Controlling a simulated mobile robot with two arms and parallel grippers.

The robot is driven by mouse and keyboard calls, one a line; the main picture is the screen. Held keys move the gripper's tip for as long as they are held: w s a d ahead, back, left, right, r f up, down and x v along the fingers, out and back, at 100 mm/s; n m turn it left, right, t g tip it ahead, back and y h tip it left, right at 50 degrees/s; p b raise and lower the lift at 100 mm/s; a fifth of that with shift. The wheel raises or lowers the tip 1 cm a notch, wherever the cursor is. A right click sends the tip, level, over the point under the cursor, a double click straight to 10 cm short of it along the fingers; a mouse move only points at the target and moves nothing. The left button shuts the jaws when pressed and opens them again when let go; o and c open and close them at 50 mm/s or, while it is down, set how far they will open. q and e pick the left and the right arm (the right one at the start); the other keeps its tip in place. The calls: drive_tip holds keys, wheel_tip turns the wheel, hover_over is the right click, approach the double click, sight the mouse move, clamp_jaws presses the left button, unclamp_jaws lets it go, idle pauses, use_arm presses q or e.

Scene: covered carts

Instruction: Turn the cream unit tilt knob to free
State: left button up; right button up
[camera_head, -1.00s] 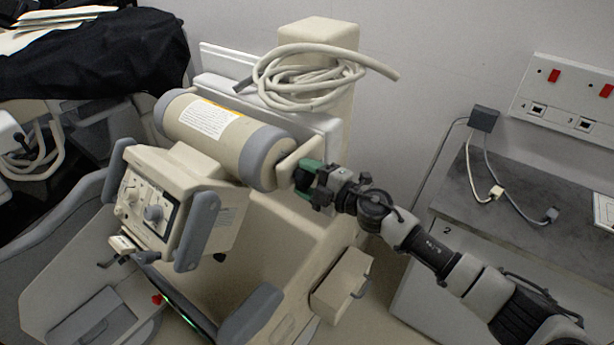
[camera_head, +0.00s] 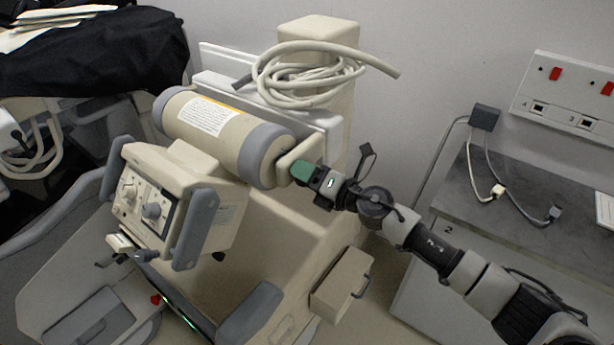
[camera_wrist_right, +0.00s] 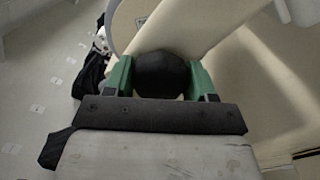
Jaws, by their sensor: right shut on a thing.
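The cream unit (camera_head: 262,220) stands in the middle of the head view, with a cream cylinder (camera_head: 215,135) banded in grey across its top. The tilt knob (camera_wrist_right: 162,74) is a round black knob at the cylinder's right end, seen in the right wrist view. My right gripper (camera_head: 300,172) is at that end, and its green fingers stand on both sides of the knob, shut on it. In the right wrist view the fingers (camera_wrist_right: 161,77) flank the knob left and right. In the head view the gripper hides the knob. My left gripper is not in view.
A coiled cream cable (camera_head: 305,78) lies on the column behind the cylinder. A control box (camera_head: 165,205) with dials and grey handles hangs at the front left. A grey-topped cabinet (camera_head: 520,215) stands at the right, and a dark cover (camera_head: 95,55) lies over equipment at the back left.

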drive_tip(key=shift+f+n, duration=0.1)
drive_tip(key=shift+n, duration=1)
drive_tip(key=o, duration=0.9)
drive_tip(key=b+v, duration=0.2)
drive_tip(key=v, duration=0.8)
drive_tip(key=shift+s+d, duration=0.25)
drive_tip(key=shift+d, duration=0.05)
